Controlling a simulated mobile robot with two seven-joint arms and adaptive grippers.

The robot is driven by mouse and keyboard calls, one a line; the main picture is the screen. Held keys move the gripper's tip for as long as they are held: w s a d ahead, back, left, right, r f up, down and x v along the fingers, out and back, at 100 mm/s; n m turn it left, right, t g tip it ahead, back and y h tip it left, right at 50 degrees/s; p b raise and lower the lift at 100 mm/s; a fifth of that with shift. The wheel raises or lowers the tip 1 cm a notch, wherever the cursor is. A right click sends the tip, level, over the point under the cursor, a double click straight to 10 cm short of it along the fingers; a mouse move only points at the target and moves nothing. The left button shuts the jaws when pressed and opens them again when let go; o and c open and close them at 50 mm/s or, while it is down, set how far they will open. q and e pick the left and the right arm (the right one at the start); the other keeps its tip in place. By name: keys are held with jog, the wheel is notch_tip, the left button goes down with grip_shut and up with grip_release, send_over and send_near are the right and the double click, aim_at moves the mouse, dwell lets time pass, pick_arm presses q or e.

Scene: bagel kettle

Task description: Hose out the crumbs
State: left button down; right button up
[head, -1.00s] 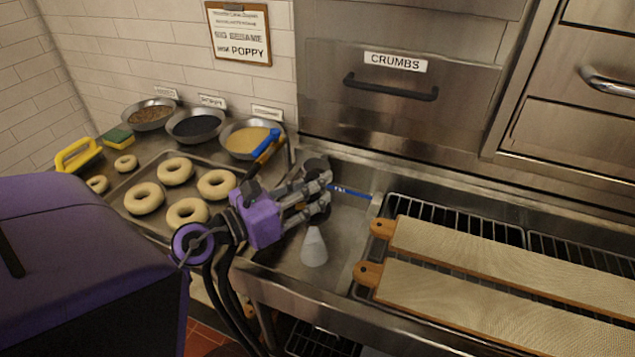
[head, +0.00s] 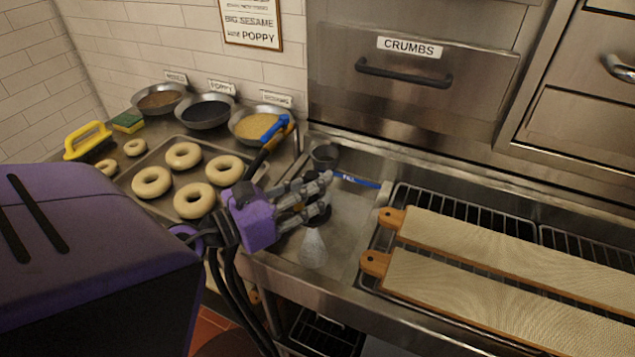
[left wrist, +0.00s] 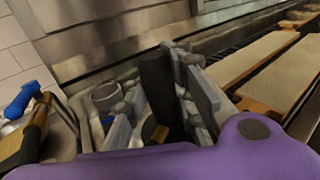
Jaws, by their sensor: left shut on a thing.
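My left gripper (head: 322,192) is purple with grey fingers and hangs over the steel trough (head: 345,215). It is shut on a black, cylinder-like grip (left wrist: 157,85), which stands between the fingers in the left wrist view. A dark round head (head: 318,214) shows just below the fingers. A pale, speckled cone (head: 313,248) spreads downward from it and looks like water spray. The drawer labelled CRUMBS (head: 430,85) is shut behind the trough. I cannot make out crumbs in the trough. My right gripper is not in view.
Two boards with wooden handles (head: 480,240) lie on a wire rack (head: 409,200) to the right. A metal cup (head: 324,156) stands behind my gripper. At left are a bagel tray (head: 222,203), seed bowls (head: 205,112), a sponge (head: 128,122) and a yellow-handled item (head: 87,140).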

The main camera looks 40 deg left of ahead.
pick_arm(q)
jog(key=shift+s+d+b, duration=0.25)
jog(key=shift+s+b, duration=0.15)
jog(key=shift+s, duration=0.75)
dwell(0.4)
